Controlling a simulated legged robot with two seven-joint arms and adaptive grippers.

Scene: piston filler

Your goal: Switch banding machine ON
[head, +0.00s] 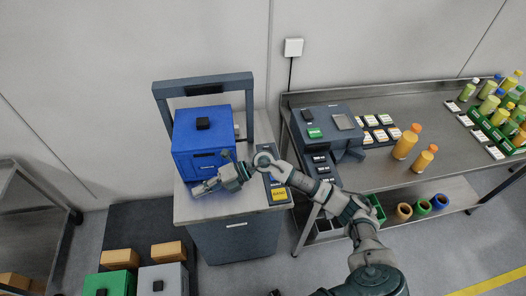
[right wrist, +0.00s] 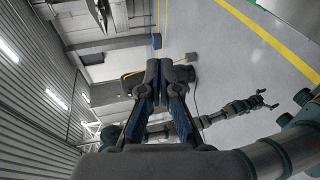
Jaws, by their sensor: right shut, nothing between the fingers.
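The banding machine (head: 235,245) is a dark cabinet with a light top and a dark arch (head: 160,103) over it. A blue box (head: 192,160) with a small black block on its lid sits under the arch. A dark panel strip with a yellow BAND label (head: 279,194) runs along the machine's right edge; my right arm covers part of it, and I cannot make out the ON switch. My right gripper (head: 203,188) is shut and empty above the top, in front of the blue box. In the right wrist view its fingers (right wrist: 161,70) are together. My left gripper (right wrist: 266,101) appears small there.
A steel table (head: 440,110) on the right holds a grey device (head: 328,125), white cards, bottles and green racks. Boxes and a green case (head: 117,283) stand on a dark mat at lower left. A metal rack (head: 28,185) stands far left. Floor at lower right is clear.

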